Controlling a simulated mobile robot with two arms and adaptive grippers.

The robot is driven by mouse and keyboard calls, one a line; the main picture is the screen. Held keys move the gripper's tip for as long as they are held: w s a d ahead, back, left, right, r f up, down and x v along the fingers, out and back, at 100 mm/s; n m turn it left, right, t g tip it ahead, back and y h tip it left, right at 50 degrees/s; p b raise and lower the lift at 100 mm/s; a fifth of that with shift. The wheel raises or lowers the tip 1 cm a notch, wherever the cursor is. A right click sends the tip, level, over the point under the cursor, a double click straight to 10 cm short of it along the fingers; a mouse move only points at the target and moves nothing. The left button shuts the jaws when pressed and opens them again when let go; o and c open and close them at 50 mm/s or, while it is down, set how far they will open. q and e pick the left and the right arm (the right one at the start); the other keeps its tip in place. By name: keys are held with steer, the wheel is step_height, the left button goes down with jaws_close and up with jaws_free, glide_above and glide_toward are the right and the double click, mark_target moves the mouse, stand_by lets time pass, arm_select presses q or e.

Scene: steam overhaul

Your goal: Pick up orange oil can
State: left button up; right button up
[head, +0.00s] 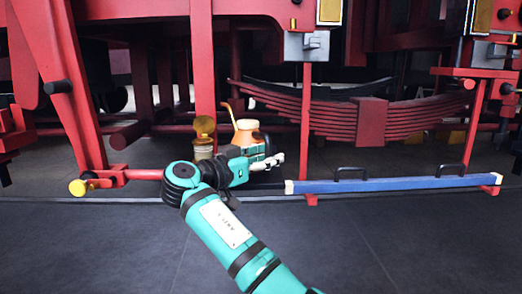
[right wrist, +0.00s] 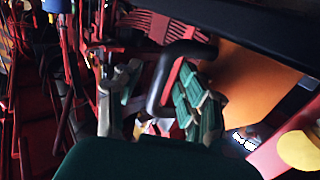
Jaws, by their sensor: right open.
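The orange oil can (head: 247,133) stands in the head view behind my right gripper (head: 272,161), its thin spout rising to the upper left. The gripper and wrist hide its lower part. In the right wrist view the can's orange side (right wrist: 252,85) fills the right part, close by. A black loop, which looks like the can's handle (right wrist: 160,85), lies between the open fingers of my right gripper (right wrist: 158,102). The fingers stand on either side of it; I cannot tell if either touches. My left gripper is not in view.
A brass-lidded container (head: 203,143) stands just left of the can. A blue bar (head: 390,184) with black handles lies on red supports to the right. A red bar with a yellow end (head: 77,188) is at left. Red locomotive framework and a leaf spring (head: 420,118) stand behind. The front floor is clear.

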steer(key=shift+s+a+r, duration=0.1)
steer(key=shift+s+a, duration=0.1)
steer(key=shift+c, duration=0.7)
steer(key=c, duration=0.7)
jaws_close()
steer(key=shift+r, duration=0.1)
steer(key=shift+w+d, duration=0.1)
steer(key=shift+d, duration=0.05)
